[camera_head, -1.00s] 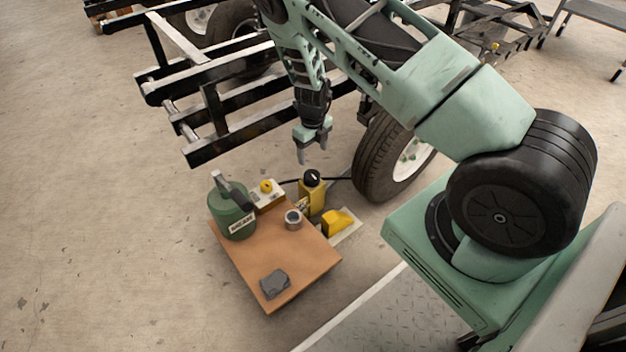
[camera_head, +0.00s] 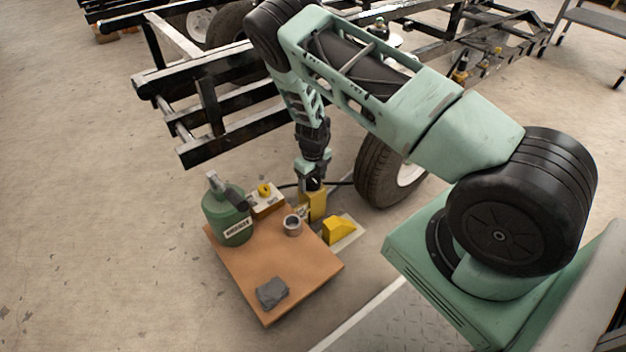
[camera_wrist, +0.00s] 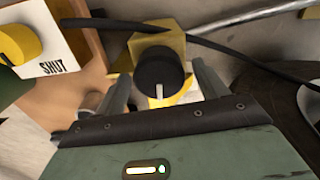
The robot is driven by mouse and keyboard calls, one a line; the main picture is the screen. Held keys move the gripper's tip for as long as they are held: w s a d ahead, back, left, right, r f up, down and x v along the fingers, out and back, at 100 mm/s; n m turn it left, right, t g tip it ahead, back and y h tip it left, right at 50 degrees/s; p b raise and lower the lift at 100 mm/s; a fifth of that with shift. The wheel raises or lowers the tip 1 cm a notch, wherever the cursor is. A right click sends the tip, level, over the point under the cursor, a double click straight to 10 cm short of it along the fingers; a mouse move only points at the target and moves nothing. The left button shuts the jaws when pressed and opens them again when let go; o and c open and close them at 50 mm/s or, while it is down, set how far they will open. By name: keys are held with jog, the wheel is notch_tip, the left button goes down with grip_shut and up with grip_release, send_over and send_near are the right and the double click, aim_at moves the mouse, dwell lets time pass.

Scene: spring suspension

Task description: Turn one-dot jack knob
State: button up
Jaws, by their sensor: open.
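A yellow jack (camera_head: 313,204) with a black round knob stands at the far right edge of the brown board, beside the tyre. In the wrist view the black knob (camera_wrist: 160,72) bears a white pointer line that points down toward my gripper. My gripper (camera_head: 312,184) is directly above the jack, pointing down. In the wrist view my gripper (camera_wrist: 162,85) is open, with one finger on each side of the knob. I cannot tell whether the fingers touch it. Dot marks on the jack are not readable here.
A brown board (camera_head: 260,268) holds a green labelled can (camera_head: 226,216), a metal ring (camera_head: 292,225) and a grey lump (camera_head: 272,292). A yellow knob on a white plate reading SHUT (camera_wrist: 18,44) is left of the jack. A yellow wedge (camera_head: 339,229), a tyre (camera_head: 383,175) and a black cable (camera_wrist: 150,25) are close by.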

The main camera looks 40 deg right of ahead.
jog(key=c, duration=1)
jog(key=shift+r+n+p, duration=0.1)
jog(key=shift+n+p, duration=0.2)
